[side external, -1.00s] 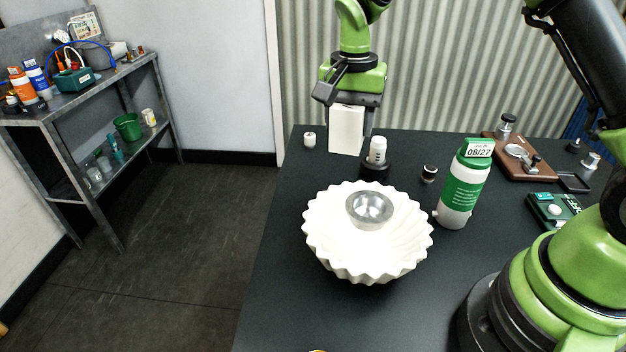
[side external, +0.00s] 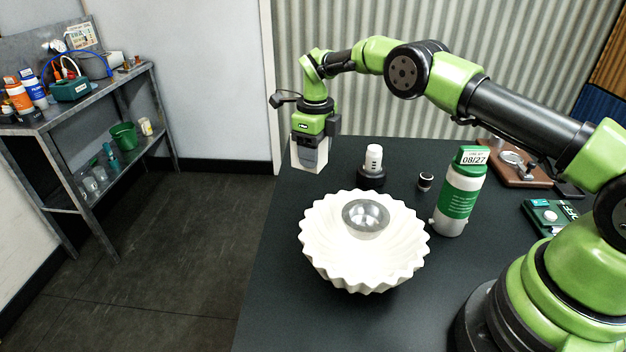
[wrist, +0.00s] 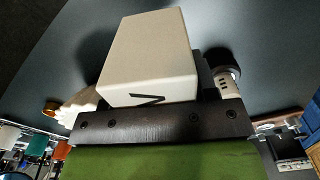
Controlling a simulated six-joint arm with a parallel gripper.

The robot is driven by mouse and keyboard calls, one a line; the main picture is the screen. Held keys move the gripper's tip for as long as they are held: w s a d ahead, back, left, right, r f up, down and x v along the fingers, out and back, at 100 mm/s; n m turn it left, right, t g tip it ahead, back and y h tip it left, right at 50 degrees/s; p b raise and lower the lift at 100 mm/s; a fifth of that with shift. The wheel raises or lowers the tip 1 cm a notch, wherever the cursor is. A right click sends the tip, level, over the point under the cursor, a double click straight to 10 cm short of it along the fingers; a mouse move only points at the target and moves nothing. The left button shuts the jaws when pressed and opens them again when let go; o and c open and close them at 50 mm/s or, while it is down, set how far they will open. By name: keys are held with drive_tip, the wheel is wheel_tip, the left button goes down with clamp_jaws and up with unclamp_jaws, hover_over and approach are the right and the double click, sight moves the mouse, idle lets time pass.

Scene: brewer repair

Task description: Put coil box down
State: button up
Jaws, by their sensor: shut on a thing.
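The coil box, a plain white block (side external: 307,158), is held in my gripper (side external: 311,150) at the far left of the dark table. In the side view, the jaws hide much of its upper part. In the wrist view, the white box (wrist: 150,58) fills the middle, with a dark mark on its near face. My gripper is shut on it. I cannot tell whether the box's underside touches the table.
A white cylinder in a dark base (side external: 371,178) is right of the box. A green-capped bottle (side external: 460,195) stands further right. The table's left edge is close.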

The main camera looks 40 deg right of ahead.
drive_tip(key=shift+f, duration=3.15)
drive_tip(key=shift+f, duration=0.1)
drive_tip(key=o, duration=1.1)
